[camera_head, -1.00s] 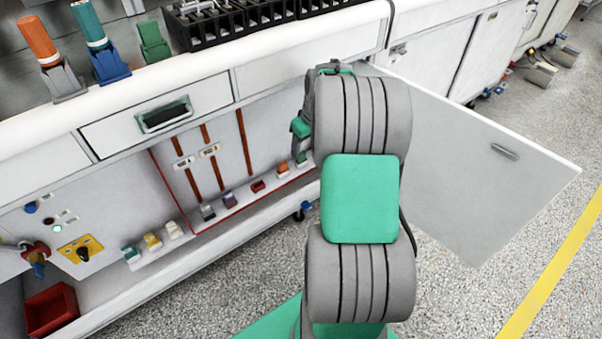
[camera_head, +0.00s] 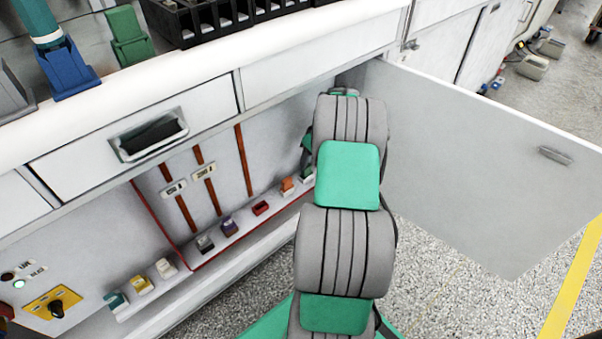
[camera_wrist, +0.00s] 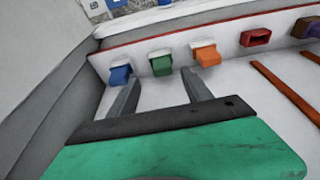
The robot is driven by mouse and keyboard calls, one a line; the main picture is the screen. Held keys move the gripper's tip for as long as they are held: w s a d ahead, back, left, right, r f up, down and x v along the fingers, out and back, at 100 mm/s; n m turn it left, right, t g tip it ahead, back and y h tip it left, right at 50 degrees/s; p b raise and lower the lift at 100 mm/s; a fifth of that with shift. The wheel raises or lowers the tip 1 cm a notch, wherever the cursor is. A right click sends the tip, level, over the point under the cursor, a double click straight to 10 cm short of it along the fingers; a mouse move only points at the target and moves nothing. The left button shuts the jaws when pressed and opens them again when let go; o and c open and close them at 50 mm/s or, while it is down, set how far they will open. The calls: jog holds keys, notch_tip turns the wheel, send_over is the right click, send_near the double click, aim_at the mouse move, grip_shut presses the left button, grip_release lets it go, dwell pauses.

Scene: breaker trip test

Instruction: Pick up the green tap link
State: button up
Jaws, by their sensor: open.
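The green tap link (camera_wrist: 161,64) is a small green block in a white holder on the red-edged strip in the wrist view. It stands between a blue link (camera_wrist: 120,75) and an orange link (camera_wrist: 207,55). My gripper (camera_wrist: 161,77) is open and empty, its two dark fingers pointing at the row. The green link appears between the fingertips in the picture; I cannot tell how far ahead of them it is. In the head view the green link (camera_head: 306,175) shows just left of my arm, partly hidden, and my gripper is out of sight.
A red link (camera_wrist: 256,38) and a purple link (camera_wrist: 306,27) continue the row. An open cabinet door (camera_head: 480,150) stands right of my arm. The counter and drawer (camera_head: 145,140) overhang the compartment. Brown vertical bars (camera_head: 243,160) line its back panel.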

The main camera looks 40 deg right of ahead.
aim_at(308, 167)
jog(key=b+x, duration=0.1)
jog(key=x, duration=0.1)
jog(key=b+x, duration=0.1)
jog(key=x, duration=0.1)
jog(key=b+x, duration=0.1)
jog(key=x, duration=0.1)
jog(key=shift+w+a+f, duration=0.1)
jog(key=shift+a+f, duration=0.15)
jog(key=shift+f, duration=0.1)
jog(key=shift+r, duration=0.1)
jog(key=shift+c, duration=0.2)
grip_shut()
